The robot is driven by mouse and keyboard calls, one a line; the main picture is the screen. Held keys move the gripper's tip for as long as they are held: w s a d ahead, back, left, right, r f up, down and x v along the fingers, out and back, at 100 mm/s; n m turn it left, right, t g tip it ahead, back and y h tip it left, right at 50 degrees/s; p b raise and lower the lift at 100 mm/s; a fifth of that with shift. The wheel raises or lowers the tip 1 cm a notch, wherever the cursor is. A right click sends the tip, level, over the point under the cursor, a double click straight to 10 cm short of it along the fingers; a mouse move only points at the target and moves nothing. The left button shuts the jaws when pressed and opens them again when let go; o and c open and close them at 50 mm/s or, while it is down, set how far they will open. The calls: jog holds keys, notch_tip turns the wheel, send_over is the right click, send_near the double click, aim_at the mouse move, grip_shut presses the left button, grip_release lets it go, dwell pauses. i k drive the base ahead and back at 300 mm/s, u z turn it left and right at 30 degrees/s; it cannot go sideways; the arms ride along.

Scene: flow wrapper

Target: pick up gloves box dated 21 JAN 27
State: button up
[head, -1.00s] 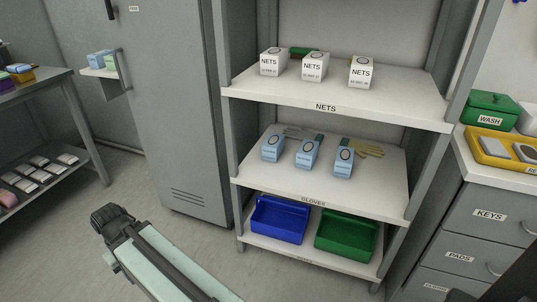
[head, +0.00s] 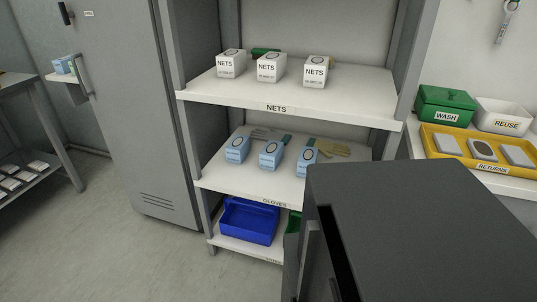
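Three light blue gloves boxes stand in a row on the middle shelf (head: 225,180), labelled GLOVES. They are the left box (head: 237,151), the middle box (head: 271,156) and the right box (head: 306,157). Each has a dark oval on its top and small print on its front. The print is too small for me to read any date, so I cannot tell which box is dated 21 JAN 27. The right box's lower part is close to the edge of a dark grey block in the foreground. My gripper is not in view.
The large dark grey block (head: 430,220) hides the shelf's lower right. Three NETS boxes (head: 268,68) stand on the upper shelf. A blue bin (head: 248,221) is below. Gloves (head: 335,150) lie behind the boxes. A yellow RETURNS tray (head: 455,160) is at right. Floor at left is clear.

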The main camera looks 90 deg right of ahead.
aim_at(270, 157)
jog(key=z, duration=0.05)
jog(key=k, duration=1.6)
jog(key=z, duration=0.1)
